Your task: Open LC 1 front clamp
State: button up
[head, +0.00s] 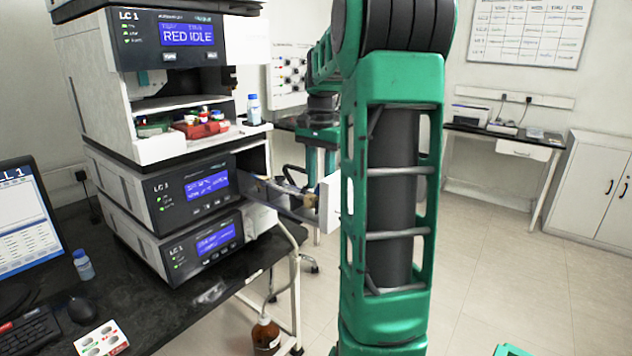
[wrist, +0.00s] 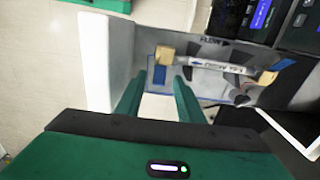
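The LC 1 stack (head: 190,192) stands on the bench at left, with a side panel swung out near its middle units. A column (wrist: 215,66) with a printed label lies across this grey panel (wrist: 120,50) in the wrist view. A tan clamp block (wrist: 165,53) sits at its left end and another (wrist: 267,77) at its right end. One tan block also shows in the head view (head: 310,200). My gripper (wrist: 157,80) is open and empty, its green fingertips just below the left block. Contact is unclear. The gripper is hidden in the head view.
A red rack (head: 200,128) with vials and a blue-capped bottle (head: 253,108) sit on the upper unit. A brown bottle (head: 266,335) stands below the bench edge. The white panel edge (wrist: 94,60) is close left of my fingers.

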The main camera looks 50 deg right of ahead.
grip_shut()
